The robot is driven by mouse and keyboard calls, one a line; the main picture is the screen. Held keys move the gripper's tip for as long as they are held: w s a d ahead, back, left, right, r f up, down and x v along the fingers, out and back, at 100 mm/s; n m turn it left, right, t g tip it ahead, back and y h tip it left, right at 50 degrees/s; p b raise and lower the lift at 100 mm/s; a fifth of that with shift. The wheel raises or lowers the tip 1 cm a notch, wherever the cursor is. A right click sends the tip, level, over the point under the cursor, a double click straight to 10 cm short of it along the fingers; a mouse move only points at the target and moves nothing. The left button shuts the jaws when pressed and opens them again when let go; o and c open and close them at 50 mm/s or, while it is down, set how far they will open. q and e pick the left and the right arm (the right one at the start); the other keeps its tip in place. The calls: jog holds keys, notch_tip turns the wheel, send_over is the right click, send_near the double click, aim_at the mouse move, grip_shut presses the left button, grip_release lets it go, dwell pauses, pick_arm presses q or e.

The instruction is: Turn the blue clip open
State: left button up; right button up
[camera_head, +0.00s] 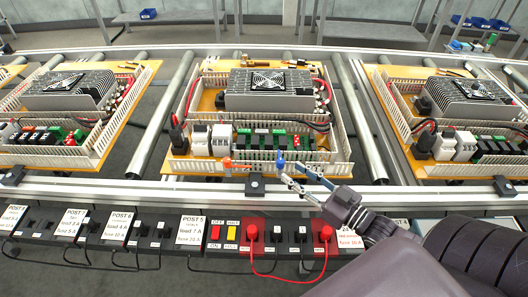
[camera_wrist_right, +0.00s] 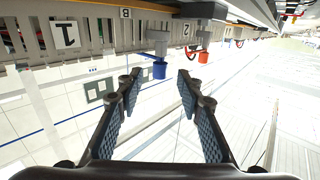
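The blue clip (camera_head: 281,165) is on the front wall of the middle duct tray. In the right wrist view the blue clip (camera_wrist_right: 159,71) hangs from a grey fitting on the slotted wall. My right gripper (camera_head: 292,174) is just in front of it in the head view. In the wrist view my right gripper (camera_wrist_right: 160,86) is open and empty. The blue clip shows between its fingertips, a little beyond them; no contact is visible. My left gripper is not in view.
An orange clip (camera_head: 227,163) is on the same wall to the left; it also shows in the wrist view (camera_wrist_right: 203,58). A metal rail (camera_head: 130,189) and a row of test posts with red plugs (camera_head: 251,234) and cables lie in front of the tray.

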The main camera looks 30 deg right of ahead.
aim_at(283, 165)
jog(key=x, duration=0.6)
jog(key=shift+r, duration=0.25)
jog(key=shift+w, duration=0.15)
jog(key=shift+c, duration=2.2)
grip_shut()
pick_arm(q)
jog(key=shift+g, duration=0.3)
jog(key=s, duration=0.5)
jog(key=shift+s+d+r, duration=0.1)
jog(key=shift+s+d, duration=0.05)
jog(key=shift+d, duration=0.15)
